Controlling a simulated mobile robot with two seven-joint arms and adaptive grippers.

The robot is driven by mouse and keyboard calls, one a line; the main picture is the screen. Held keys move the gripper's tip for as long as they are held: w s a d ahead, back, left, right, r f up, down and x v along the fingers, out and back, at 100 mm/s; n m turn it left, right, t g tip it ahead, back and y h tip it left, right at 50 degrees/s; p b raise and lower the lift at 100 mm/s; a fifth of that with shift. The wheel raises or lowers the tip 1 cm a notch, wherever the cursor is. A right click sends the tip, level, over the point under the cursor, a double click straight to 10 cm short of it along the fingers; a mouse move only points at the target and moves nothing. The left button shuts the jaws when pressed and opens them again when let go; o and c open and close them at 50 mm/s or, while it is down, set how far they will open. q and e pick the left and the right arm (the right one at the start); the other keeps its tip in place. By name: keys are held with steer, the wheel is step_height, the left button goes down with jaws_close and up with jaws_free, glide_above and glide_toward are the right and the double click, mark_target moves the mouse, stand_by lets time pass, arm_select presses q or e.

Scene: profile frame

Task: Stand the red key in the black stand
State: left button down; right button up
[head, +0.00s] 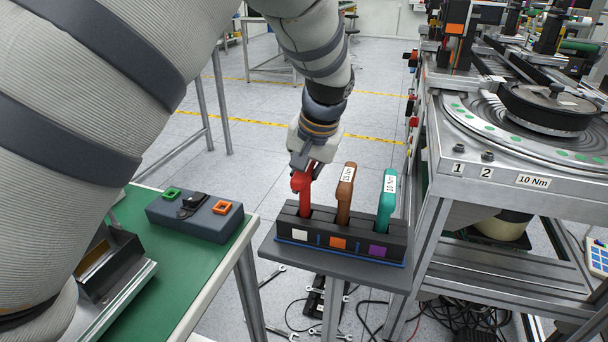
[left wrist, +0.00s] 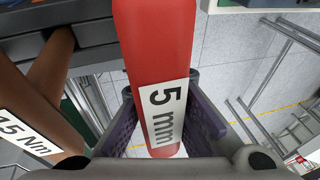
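The red key (head: 303,190) is upright at the left slot of the black stand (head: 340,240), above its white square. Its lower end meets the slot; I cannot tell how deep it sits. A brown key (head: 345,195) and a teal key (head: 386,200) stand in the other slots. My right gripper is not in view.
The stand is on a small grey table (head: 335,270). A green table (head: 180,265) at left bears a grey block (head: 195,222) with green and orange squares. A metal machine frame (head: 440,200) rises close on the right. Tools and cables lie on the floor below.

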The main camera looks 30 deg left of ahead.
mark_target(311, 163)
arm_select(q)
steer(key=shift+f, duration=0.55)
steer(key=c, duration=1.7)
jaws_free()
steer(key=shift+r, duration=0.1)
steer(key=v, duration=0.8)
